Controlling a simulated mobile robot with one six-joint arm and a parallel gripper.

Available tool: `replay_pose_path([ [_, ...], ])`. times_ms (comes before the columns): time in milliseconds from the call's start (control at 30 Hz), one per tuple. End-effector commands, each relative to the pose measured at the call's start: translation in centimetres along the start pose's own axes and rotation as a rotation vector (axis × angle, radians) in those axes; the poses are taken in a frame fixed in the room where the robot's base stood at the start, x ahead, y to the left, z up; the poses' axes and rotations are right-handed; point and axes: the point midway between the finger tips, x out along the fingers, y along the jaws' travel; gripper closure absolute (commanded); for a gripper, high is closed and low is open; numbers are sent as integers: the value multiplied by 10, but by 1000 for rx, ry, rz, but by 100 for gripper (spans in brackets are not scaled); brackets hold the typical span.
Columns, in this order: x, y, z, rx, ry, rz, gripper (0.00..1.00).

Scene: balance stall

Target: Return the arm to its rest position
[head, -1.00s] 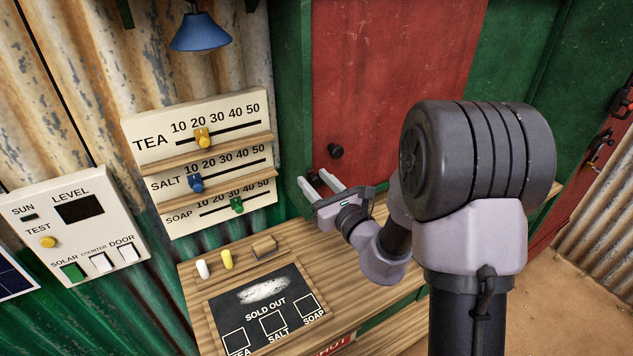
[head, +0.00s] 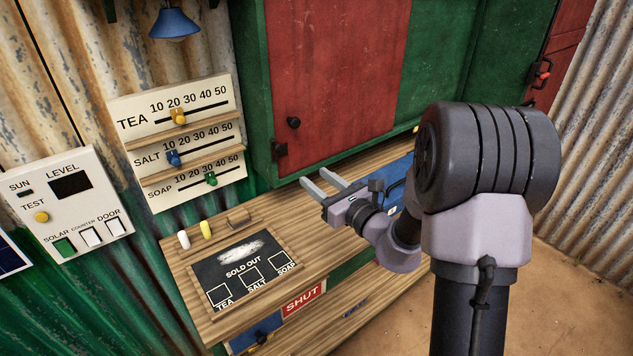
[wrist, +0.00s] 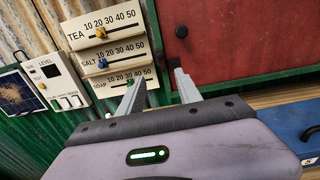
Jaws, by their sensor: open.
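My gripper (head: 322,184) is open and empty, held above the wooden counter (head: 290,230) in front of the red shutter. In the head view its two pale fingers point left and away, toward the green frame below the shutter. My arm is bent, with its large dark joint at the right of the head view. In the wrist view the gripper (wrist: 156,90) shows both fingers apart with nothing between them.
The price board (head: 197,100) with sliders and the white switch panel (head: 62,203) are on the left wall. A blue box (wrist: 281,130) sits at right. The red shutter (head: 345,70) stands behind.

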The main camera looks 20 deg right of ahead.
Motion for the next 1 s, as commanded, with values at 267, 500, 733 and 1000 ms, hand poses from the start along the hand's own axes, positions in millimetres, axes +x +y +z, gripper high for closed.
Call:
replay_pose_path([
  [267,-6,75,31,-148,16,237,59],
  [500,-156,260,25,-1015,191,990,59],
  [733,-267,215,-10,-1949,420,1206,59],
  [1000,-279,193,-5,-2144,481,1200,59],
])
